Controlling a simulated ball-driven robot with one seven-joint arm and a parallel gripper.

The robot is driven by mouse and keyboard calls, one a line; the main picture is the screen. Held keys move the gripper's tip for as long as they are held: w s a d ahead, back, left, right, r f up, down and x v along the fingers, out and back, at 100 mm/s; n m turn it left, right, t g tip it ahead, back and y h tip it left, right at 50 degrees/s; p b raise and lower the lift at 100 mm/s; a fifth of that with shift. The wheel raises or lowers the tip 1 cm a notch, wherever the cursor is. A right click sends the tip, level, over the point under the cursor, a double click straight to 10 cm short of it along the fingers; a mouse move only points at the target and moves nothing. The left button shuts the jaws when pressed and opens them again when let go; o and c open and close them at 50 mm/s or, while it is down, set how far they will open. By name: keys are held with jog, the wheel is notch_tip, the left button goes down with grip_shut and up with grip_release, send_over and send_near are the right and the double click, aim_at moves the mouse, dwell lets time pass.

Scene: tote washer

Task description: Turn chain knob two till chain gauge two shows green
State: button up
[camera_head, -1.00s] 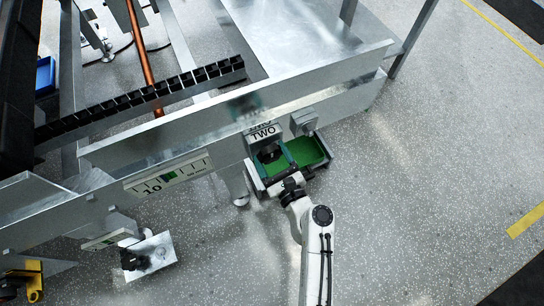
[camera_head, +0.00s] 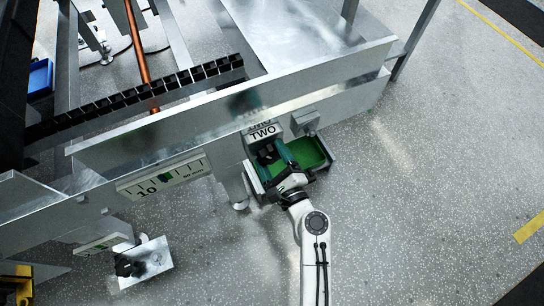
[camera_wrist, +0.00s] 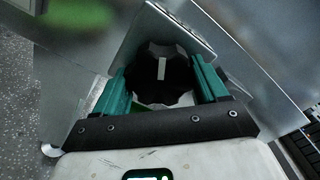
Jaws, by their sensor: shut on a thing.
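The black chain knob two (camera_head: 266,153) sits under a white "TWO" label (camera_head: 263,132) on the machine's side. In the wrist view the knob (camera_wrist: 165,78) fills the space between my teal fingers, its white line nearly upright. My gripper (camera_head: 270,162) is shut around it, and the fingers also show in the wrist view (camera_wrist: 162,90). A white gauge scale (camera_head: 163,177) marked "10" is on the front panel to the left, with a green band and a dark marker near it. I cannot read its number or the marker's exact place.
A green-bottomed tray (camera_head: 306,153) is close beside my gripper on the right. Another black knob (camera_head: 128,265) is on a metal plate (camera_head: 153,262) at lower left. A metal leg (camera_head: 234,184) stands just left of my gripper. The speckled floor at right is clear.

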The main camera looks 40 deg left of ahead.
jog(key=shift+s, duration=0.1)
jog(key=o, duration=1)
jog(key=p+v, duration=0.1)
jog(key=v, duration=0.9)
jog(key=shift+d, duration=0.4)
